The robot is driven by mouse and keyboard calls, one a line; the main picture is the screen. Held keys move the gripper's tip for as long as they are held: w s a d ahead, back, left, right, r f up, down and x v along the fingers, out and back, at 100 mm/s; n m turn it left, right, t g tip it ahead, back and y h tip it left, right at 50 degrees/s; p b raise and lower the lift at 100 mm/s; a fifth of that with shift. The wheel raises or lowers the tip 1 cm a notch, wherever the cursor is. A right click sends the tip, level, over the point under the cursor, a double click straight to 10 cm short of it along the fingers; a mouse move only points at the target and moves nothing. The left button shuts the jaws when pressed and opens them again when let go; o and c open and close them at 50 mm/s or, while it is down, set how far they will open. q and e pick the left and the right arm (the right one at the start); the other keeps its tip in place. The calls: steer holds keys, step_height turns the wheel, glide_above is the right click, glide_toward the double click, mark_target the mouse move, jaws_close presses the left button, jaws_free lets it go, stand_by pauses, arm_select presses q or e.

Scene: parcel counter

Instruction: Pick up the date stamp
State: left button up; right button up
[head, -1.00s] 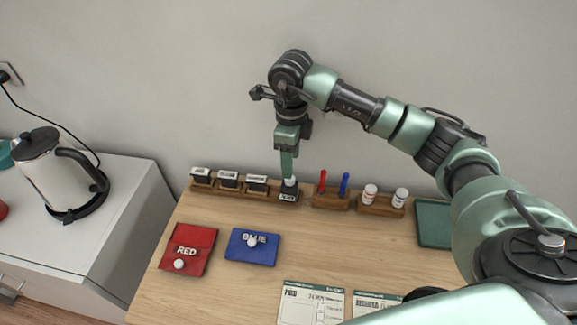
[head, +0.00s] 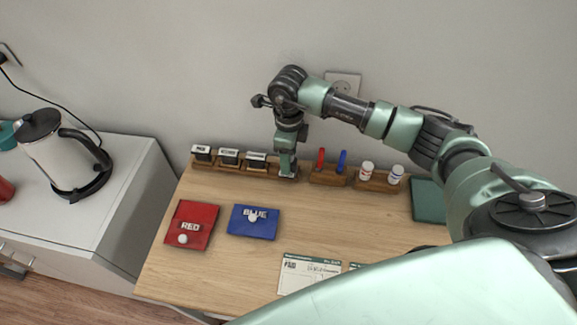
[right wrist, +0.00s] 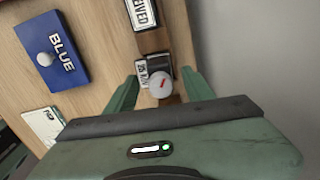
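The date stamp (head: 289,176) stands upright at the right end of the wooden stamp rack, at the back of the counter. In the right wrist view its round white knob with a red mark (right wrist: 160,84) lies between my fingers, and its label is partly readable. My right gripper (head: 286,164) points down over the stamp and hides most of it in the head view. In the right wrist view the gripper (right wrist: 160,92) is open, with a gap on each side of the knob. My left gripper is not in view.
Several other stamps (head: 229,157) stand to the left in the rack. A pen holder (head: 328,178) and a bottle holder (head: 378,183) stand close on the right. Red (head: 191,225) and blue (head: 253,222) pouches and a form (head: 308,273) lie in front. The wall is close behind.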

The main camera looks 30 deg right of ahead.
jaws_close()
stand_by(1.3)
